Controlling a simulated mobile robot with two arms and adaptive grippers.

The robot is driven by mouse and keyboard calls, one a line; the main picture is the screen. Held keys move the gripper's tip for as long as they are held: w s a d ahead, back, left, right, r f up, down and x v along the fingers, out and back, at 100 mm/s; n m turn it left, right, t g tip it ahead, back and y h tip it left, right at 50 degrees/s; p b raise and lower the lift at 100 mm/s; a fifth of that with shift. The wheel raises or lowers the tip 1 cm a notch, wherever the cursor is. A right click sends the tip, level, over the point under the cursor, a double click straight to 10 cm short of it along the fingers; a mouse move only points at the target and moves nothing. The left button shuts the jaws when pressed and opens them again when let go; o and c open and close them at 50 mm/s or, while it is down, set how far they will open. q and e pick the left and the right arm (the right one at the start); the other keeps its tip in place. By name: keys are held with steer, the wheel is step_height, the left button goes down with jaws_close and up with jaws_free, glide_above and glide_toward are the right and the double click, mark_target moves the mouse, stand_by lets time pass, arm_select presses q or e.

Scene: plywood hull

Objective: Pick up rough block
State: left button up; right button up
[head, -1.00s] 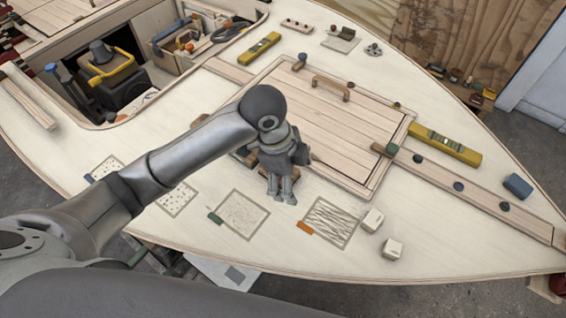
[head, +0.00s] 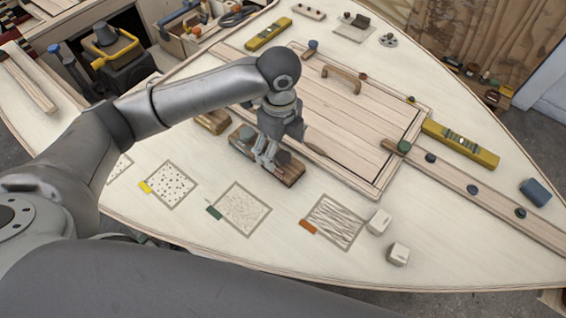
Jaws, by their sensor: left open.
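A brown wooden block with dark grey patches on top (head: 290,173) lies on the pale deck beside the planked hatch. My left gripper (head: 264,160) points down over the middle of this block, open, and hides part of it; I cannot tell whether the fingers touch it. A second brown block (head: 213,122) lies just up and left, partly behind my arm. Two small off-white blocks (head: 379,221) (head: 398,254) sit at the lower right. I cannot tell from looks which block is the rough one. My right gripper is not in view.
Framed texture patches lie in front: dotted (head: 170,184), fine-grained (head: 239,209) and wavy-lined (head: 335,221). The hatch (head: 340,120) has a raised wooden handle (head: 342,77). A yellow level (head: 459,145) lies at the right. The deck between the patches and the hatch is mostly clear.

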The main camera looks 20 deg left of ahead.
mark_target(282, 155)
arm_select(q)
step_height(282, 155, down, 5)
steer(key=shift+d+r, duration=0.1)
steer(key=shift+d, duration=0.05)
steer(key=shift+w, duration=0.1)
steer(key=c, duration=1.2)
